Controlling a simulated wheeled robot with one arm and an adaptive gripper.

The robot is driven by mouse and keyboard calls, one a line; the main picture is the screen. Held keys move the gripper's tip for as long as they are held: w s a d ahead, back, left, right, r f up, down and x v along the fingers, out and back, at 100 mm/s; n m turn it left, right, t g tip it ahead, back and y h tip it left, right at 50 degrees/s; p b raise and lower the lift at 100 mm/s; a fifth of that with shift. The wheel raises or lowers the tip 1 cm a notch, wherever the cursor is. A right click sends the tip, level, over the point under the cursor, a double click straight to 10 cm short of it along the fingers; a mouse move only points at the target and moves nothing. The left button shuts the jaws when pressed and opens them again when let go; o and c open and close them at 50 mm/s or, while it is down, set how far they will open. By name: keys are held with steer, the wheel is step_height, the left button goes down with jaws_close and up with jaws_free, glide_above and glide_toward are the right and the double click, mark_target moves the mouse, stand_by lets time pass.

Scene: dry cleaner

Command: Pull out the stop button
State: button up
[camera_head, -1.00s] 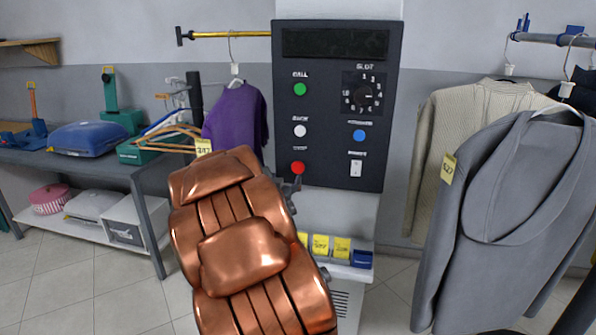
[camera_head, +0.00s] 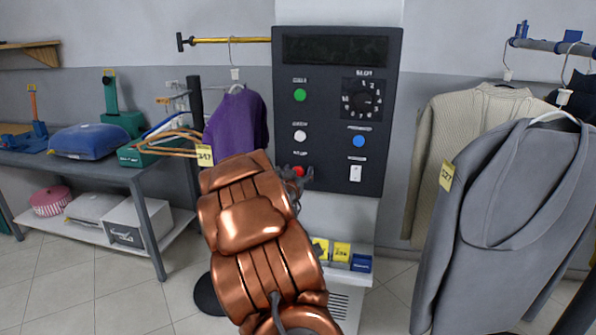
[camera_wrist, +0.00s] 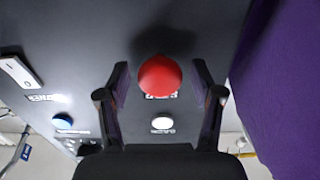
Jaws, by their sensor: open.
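The red stop button (camera_head: 299,171) sits at the lower left of the dark control panel (camera_head: 330,75), partly hidden by my gripper in the head view. In the wrist view the red button (camera_wrist: 160,76) is a round cap between my two open fingers, near their tips. My gripper (camera_wrist: 162,84) is open, with a finger on each side of the button. I cannot tell whether either finger touches it. In the head view my gripper (camera_head: 296,177) is at the panel's lower left edge, close to the button.
The panel also carries a green button (camera_head: 300,95), a white button (camera_head: 300,136), a blue button (camera_head: 359,141), a rotary dial (camera_head: 364,100) and a white switch (camera_head: 355,173). A purple garment (camera_head: 236,122) hangs close on the left. A grey hoodie (camera_head: 520,210) hangs at right.

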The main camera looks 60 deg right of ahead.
steer(key=shift+d, duration=0.1)
jaws_close()
stand_by(0.6)
